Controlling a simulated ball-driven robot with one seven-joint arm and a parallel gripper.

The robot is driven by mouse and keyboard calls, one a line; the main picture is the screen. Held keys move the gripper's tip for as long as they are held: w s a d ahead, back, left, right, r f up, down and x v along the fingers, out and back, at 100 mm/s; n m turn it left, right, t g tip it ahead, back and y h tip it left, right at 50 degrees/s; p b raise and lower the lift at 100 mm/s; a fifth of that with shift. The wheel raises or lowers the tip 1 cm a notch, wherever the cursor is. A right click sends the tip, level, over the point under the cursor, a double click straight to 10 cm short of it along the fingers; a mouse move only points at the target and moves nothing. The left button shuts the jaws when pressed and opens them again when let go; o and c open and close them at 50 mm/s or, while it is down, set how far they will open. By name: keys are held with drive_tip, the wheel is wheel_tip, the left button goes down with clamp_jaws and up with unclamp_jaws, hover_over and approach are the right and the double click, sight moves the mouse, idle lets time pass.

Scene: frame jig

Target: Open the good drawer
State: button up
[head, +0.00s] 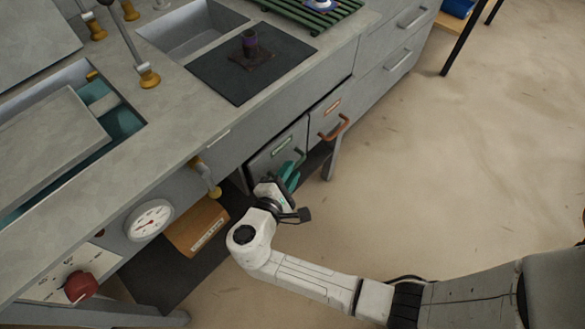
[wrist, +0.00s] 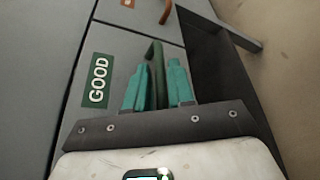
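The good drawer (wrist: 108,50) has a grey front with a green label reading GOOD (wrist: 96,80). In the head view the drawer front (head: 270,160) sits under the counter, left of an orange-handled drawer, and looks closed. Its green bar handle (wrist: 155,62) runs between the two teal fingers of my gripper (wrist: 160,85). The left finger is close against the handle; a narrow gap shows on the right, so the fingers look open around it.
The orange-handled drawer (head: 330,115) is directly right, with a table leg (head: 331,160) beyond. A wooden box (head: 196,227) lies below left, near a round gauge (head: 149,220) and a brass-tipped tap (head: 208,180). The floor (head: 420,190) in front is clear.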

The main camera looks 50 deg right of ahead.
drive_tip(key=shift+x, duration=1.2)
drive_tip(key=shift+c, duration=0.4)
clamp_jaws()
